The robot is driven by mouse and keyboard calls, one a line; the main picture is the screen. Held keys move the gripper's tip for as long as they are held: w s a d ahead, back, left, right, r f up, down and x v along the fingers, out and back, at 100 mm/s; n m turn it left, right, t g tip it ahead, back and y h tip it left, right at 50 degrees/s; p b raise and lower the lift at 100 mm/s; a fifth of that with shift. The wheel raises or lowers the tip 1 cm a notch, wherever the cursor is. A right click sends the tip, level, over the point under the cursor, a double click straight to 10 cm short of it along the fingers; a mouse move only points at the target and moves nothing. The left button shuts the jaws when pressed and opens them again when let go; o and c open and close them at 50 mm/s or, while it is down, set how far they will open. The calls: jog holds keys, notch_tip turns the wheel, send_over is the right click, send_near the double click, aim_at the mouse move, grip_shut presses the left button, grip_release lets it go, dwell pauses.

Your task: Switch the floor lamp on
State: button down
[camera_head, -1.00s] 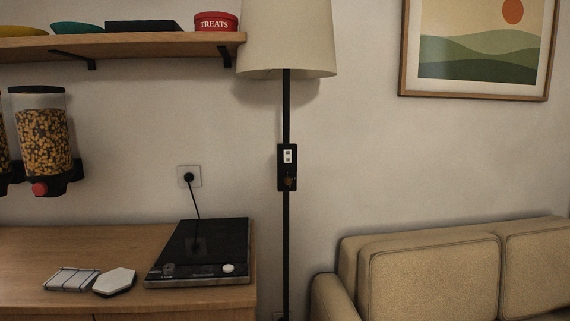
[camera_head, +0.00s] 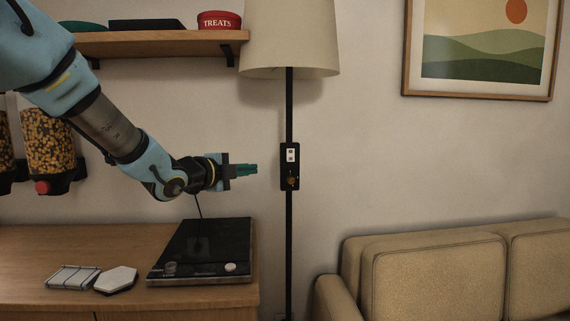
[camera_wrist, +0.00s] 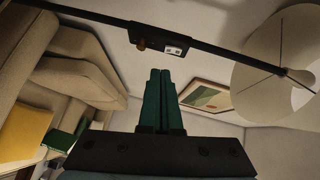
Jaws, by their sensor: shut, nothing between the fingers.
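The floor lamp has a cream shade (camera_head: 289,40) on a thin black pole (camera_head: 289,235). A black switch box (camera_head: 290,167) sits on the pole, with a small white switch plate (camera_head: 290,154) on its upper part and a brassy knob (camera_head: 292,182) below. My gripper (camera_head: 256,169) is shut and empty, its green fingers pointing right, apart from the box and just left of it in the head view. In the wrist view the shut fingers (camera_wrist: 160,72) point toward the box (camera_wrist: 158,37). The white plate (camera_wrist: 174,50) and knob (camera_wrist: 142,45) show there, and the lampshade (camera_wrist: 280,65) is at the right.
A wooden counter (camera_head: 60,240) with a black hotplate (camera_head: 203,250) is below my arm. A shelf (camera_head: 150,44) with a red treats tin (camera_head: 218,21) is above. A beige sofa (camera_head: 435,270) stands right of the pole. The wall between is clear.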

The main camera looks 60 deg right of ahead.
jog(key=s, duration=0.1)
jog(key=s+d+m+g, duration=0.1)
jog(key=s+r, duration=0.1)
jog(key=shift+s+d+m, duration=0.2)
jog(key=shift+d+m, duration=0.1)
jog(key=p, duration=0.5)
send_near(297, 160)
jog(key=d, duration=0.1)
jog(key=s+d, duration=0.1)
jog(key=shift+s+d+f, duration=0.1)
jog(key=shift+s+d, duration=0.15)
jog(key=shift+d, duration=0.15)
jog(key=shift+w+d+f+p, duration=0.1)
jog(key=shift+w+d+p, duration=0.1)
jog(key=shift+d+p, duration=0.15)
jog(key=shift+w+d+f+p, duration=0.1)
jog(key=shift+w+d+p, duration=0.15)
jog(key=shift+d, duration=0.2)
